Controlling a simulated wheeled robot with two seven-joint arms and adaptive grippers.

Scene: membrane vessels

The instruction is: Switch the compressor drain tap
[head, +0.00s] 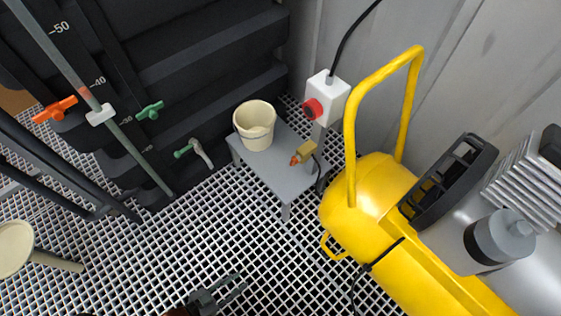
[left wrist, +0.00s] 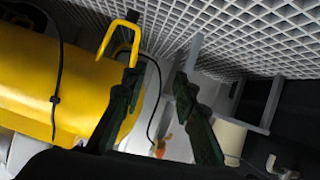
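The yellow compressor (head: 375,190) stands at the right in the head view, and its yellow body fills the left of the left wrist view (left wrist: 30,75). A small brass-coloured tap with an orange end (head: 303,154) shows above the grey stand, left of the compressor. An orange piece, likely the same tap, shows small in the left wrist view (left wrist: 160,147), beyond the fingers. My left gripper (head: 241,287) is low in the head view, over the grating and apart from the tap. Its two fingers (left wrist: 156,82) are spread with nothing between them. My right gripper is not in view.
A cream bucket (head: 256,128) sits on the grey stand (head: 285,175). A white box with a red button (head: 325,98) is behind it. Green-handled valves (head: 183,151) and an orange-handled valve (head: 55,109) are at the dark tank. The grating (head: 190,240) in front is mostly clear.

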